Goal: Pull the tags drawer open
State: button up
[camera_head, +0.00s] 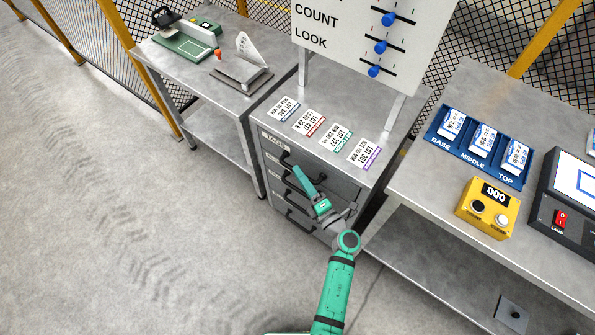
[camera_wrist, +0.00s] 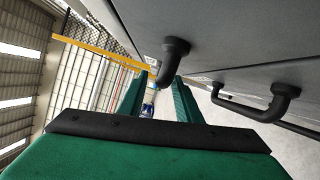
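The grey drawer cabinet (camera_head: 318,168) stands in the middle of the head view, its drawers stacked with black bar handles. The top drawer carries a small label (camera_head: 275,140) that seems to read TAGS, and it looks shut. Its black handle (camera_head: 286,159) is partly beside my green gripper (camera_head: 298,170). In the wrist view, the two green fingers of my gripper (camera_wrist: 157,95) are spread. A black handle (camera_wrist: 174,62) shows end-on between and just beyond the fingertips. I cannot tell whether a finger touches it. A second handle (camera_wrist: 262,104) lies to the right.
Several tag cards (camera_head: 308,124) lie on the cabinet top beneath a slider board (camera_head: 367,40). A bench (camera_head: 213,70) with a green device stands at left. Another bench (camera_head: 405,170) at right holds a blue tray (camera_head: 463,150) and a yellow counter box (camera_head: 487,208). Floor at left is clear.

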jog(key=shift+x, duration=1.1)
grip_shut()
